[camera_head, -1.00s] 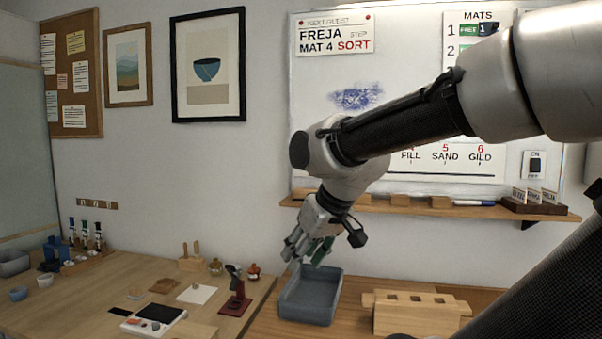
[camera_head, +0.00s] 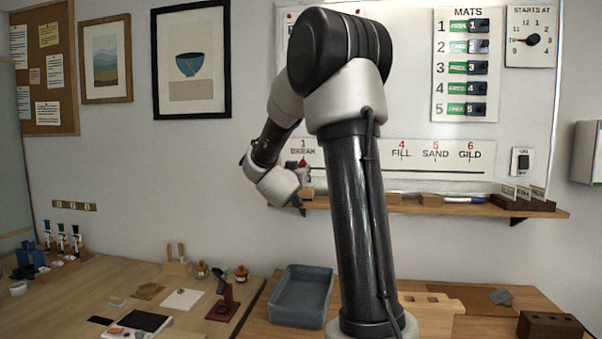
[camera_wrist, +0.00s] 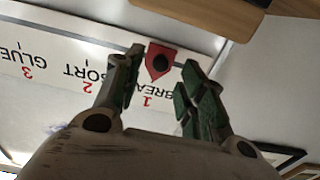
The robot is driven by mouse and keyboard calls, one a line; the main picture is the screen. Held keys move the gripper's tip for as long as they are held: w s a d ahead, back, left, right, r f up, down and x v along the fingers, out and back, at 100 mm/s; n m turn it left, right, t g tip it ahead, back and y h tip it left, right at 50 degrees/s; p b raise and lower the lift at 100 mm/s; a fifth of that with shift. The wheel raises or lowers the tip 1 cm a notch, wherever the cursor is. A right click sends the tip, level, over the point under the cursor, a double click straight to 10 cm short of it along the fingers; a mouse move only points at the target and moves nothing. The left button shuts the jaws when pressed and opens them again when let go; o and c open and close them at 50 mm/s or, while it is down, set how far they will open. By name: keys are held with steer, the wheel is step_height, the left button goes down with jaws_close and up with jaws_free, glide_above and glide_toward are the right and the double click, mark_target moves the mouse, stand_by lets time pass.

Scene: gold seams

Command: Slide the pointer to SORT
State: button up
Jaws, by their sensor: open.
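My gripper (camera_wrist: 163,61) is open, with one finger on each side of the pointer. I cannot tell whether either finger touches it. In the head view my gripper is in front of the strip's left end.
On the worktop below are a grey-blue tray (camera_head: 301,297) and a slotted wooden block (camera_head: 432,306). The wall left of the board is clear beside my gripper.

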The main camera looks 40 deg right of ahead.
mark_target(302, 166)
steer(key=shift+x, duration=1.95)
steer(key=shift+c, duration=0.2)
jaws_close()
